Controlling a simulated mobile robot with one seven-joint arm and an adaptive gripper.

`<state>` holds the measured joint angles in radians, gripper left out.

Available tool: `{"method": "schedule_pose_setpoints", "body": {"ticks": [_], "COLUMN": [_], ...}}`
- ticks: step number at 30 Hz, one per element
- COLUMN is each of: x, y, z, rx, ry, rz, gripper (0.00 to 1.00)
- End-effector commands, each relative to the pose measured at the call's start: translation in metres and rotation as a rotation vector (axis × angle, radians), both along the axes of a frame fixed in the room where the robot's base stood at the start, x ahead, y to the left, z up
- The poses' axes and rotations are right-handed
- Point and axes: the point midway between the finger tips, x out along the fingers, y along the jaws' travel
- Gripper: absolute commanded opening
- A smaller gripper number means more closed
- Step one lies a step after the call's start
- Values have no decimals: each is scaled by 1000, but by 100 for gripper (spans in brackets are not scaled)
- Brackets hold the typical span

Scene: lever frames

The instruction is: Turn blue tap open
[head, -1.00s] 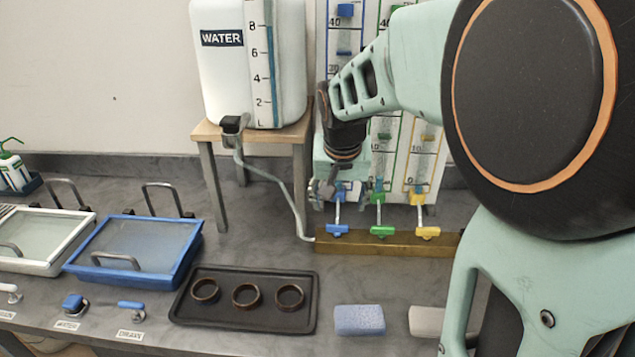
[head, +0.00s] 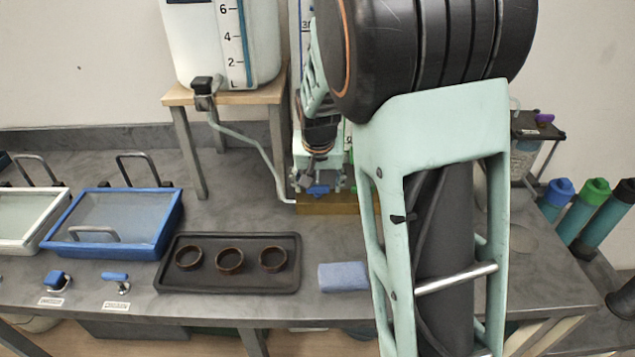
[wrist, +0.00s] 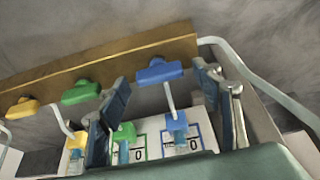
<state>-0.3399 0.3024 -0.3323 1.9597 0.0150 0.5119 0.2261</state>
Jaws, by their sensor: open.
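The blue tap (wrist: 160,71) has a T-shaped handle on the brass manifold bar (wrist: 95,68). In the wrist view its handle lies between and slightly beyond the fingertips of my gripper (wrist: 160,78), one finger on each side. The fingers are apart, and I see no clear contact. In the head view my gripper (head: 319,178) is over the blue tap (head: 318,190), which is partly hidden by it. The green tap (wrist: 80,92) and yellow tap (wrist: 24,107) are left of my left finger in the wrist view.
The water tank (head: 222,45) stands on a wooden stand (head: 187,98) left of my gripper, with a pale hose (head: 240,150) running to the brass bar. A dark tray (head: 228,282) with rings and a blue sponge (head: 343,276) lie in front. My arm hides much of the right.

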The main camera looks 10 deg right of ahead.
Motion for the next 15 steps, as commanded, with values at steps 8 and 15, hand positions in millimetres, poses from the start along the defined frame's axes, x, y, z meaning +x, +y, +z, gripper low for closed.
{"method": "schedule_pose_setpoints", "body": {"ticks": [8, 15], "x": [0, 0], "y": [0, 0], "z": [0, 0], "rx": [0, -1], "ry": [0, 0], "rz": [1, 2], "gripper": [34, 18]}}
